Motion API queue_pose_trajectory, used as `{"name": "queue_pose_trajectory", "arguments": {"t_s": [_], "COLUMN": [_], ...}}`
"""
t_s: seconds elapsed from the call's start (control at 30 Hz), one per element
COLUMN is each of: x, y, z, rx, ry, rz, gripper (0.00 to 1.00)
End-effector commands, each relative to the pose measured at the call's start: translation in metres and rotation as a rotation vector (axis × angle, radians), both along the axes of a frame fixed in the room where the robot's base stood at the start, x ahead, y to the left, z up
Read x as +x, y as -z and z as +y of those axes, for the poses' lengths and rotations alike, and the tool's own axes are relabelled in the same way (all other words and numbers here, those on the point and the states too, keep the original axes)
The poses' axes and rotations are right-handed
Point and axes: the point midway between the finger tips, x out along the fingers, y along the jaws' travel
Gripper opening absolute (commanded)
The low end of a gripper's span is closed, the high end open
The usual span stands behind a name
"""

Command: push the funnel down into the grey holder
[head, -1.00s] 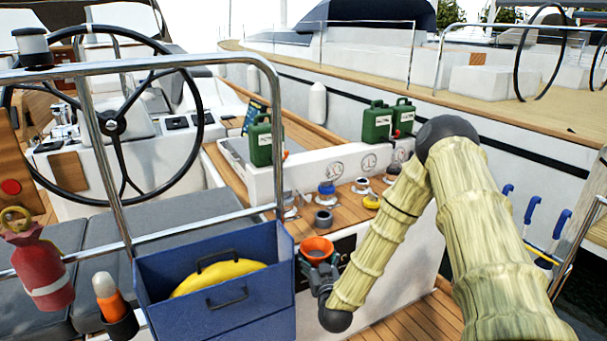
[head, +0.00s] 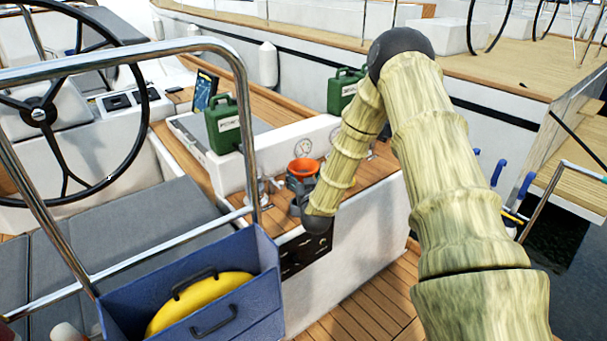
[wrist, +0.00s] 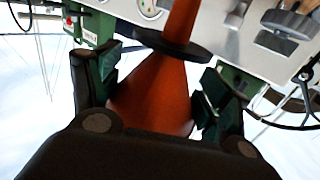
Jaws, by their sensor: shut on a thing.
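The orange funnel (head: 302,168) is upright in the head view, over the wooden deck top with its wide mouth up. My gripper (wrist: 155,90) is shut on its cone, with a finger on each side, in the wrist view. There the funnel (wrist: 150,98) narrows to a spout that passes through a dark flat ring; I cannot tell whether this ring is part of the funnel. The grey holder cannot be made out surely in the head view, where the funnel and my gripper cover that area. Whether the spout touches it cannot be told.
A green can (head: 222,125) stands left of the funnel and another green can (head: 343,90) behind it. A metal deck fitting (head: 265,190) is close on the left. A blue box (head: 245,298) with a yellow thing and a steel rail (head: 245,110) are nearer.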

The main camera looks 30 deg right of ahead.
Motion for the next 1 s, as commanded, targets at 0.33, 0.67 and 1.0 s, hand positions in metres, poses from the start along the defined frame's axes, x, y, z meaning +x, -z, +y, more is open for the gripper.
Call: {"name": "queue_pose_trajectory", "arguments": {"t_s": [0.33, 0.67, 1.0], "x": [0.009, 0.008, 0.007], "y": [0.027, 0.052, 0.055], "z": [0.016, 0.014, 0.012], "rx": [0.0, -0.001, 0.0], "ry": [-0.019, -0.016, -0.015], "rz": [0.0, -0.001, -0.001], "gripper": [0.48, 0.48, 0.48]}}
